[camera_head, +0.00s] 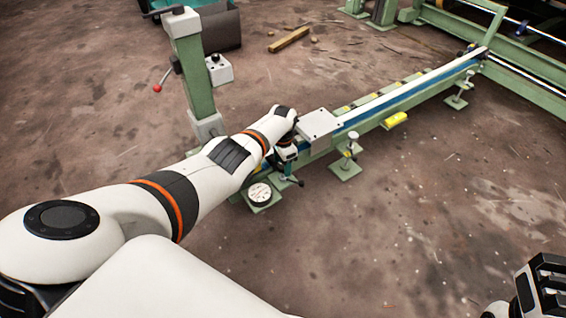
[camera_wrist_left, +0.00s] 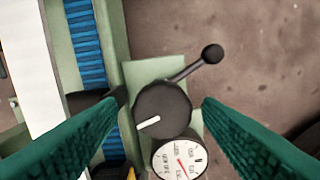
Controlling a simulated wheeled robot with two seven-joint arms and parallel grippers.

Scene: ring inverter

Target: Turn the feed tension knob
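The feed tension knob (camera_wrist_left: 163,108) is a round dark knob with a white pointer mark at its lower left, seen from above in the left wrist view. A dark lever with a ball end (camera_wrist_left: 211,54) shows at its upper right. A white dial with a red needle (camera_wrist_left: 180,159) is just below it and also shows in the head view (camera_head: 259,194). My left gripper (camera_wrist_left: 164,100) is open, with one green finger on each side of the knob; contact is not clear. In the head view my left gripper (camera_head: 288,168) hides the knob. My right gripper (camera_head: 541,287) is at the lower right, away from the machine.
A green rail (camera_head: 420,97) with a blue strip runs to the upper right. A green post (camera_head: 195,80) with a red-tipped lever stands behind my left arm. A wood block (camera_head: 289,40) lies on the floor. The floor at the lower right is mostly clear.

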